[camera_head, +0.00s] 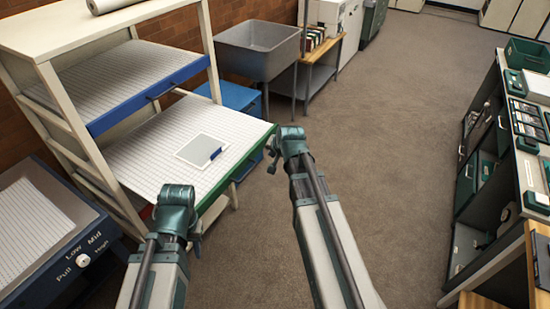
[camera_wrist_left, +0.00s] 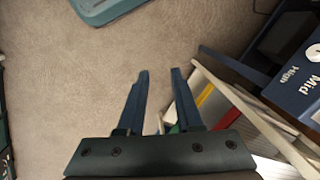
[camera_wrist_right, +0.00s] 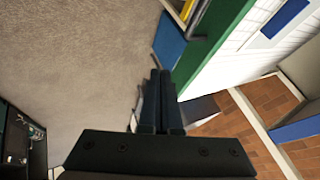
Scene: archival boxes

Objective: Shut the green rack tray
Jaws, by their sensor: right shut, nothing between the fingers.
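The green rack tray has a white gridded bed (camera_head: 150,150) and a green front edge (camera_head: 245,158). It juts out of the cream rack below a blue-fronted tray. A flat grey-white sheet with a blue mark (camera_head: 198,152) lies on it. My right gripper (camera_head: 271,166) is shut and empty, just outside the green front near its far end; the green front also shows beside the fingers in the right wrist view (camera_wrist_right: 208,48). I cannot tell if they touch. My left gripper (camera_head: 196,247) is open and empty, low near the tray's near end; its fingers (camera_wrist_left: 160,75) point at the floor.
The blue-fronted tray (camera_head: 150,95) sits in the rack (camera_head: 60,40) above. A blue unit with "Low Mid High" lettering (camera_head: 70,255) stands at the left. A grey sink (camera_head: 260,50) stands behind. Carpet (camera_head: 370,130) is clear up to the shelving (camera_head: 490,180) at right.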

